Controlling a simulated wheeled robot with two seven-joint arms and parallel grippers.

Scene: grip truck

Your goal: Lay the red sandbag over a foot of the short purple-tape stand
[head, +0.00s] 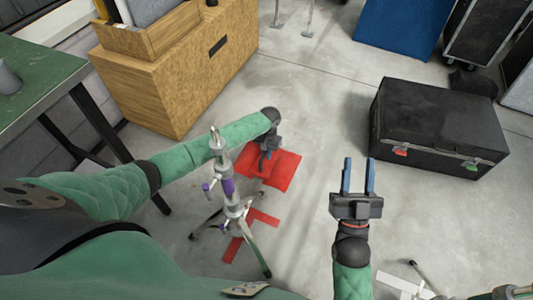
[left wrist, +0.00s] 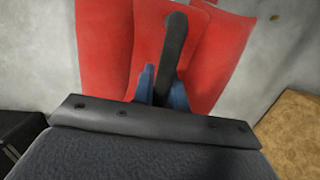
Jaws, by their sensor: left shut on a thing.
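The red sandbag (head: 284,172) is behind and right of the short purple-tape stand (head: 232,206), apart from its pole. My left gripper (head: 269,148) is over the sandbag, shut on its dark strap handle (left wrist: 175,55). In the left wrist view the red sandbag (left wrist: 105,50) spreads to both sides of the blue fingers (left wrist: 163,88). I cannot tell whether the bag touches the floor. The stand is upright, with purple tape on its pole and dark feet spread on the floor, partly hidden by my arm. My right gripper (head: 359,176) is open and empty, right of the stand.
A black case (head: 437,125) is at right, a wooden cabinet (head: 170,75) at back left, a green table (head: 35,85) at left. White and dark stand parts (head: 405,284) are at bottom right. The middle floor is clear.

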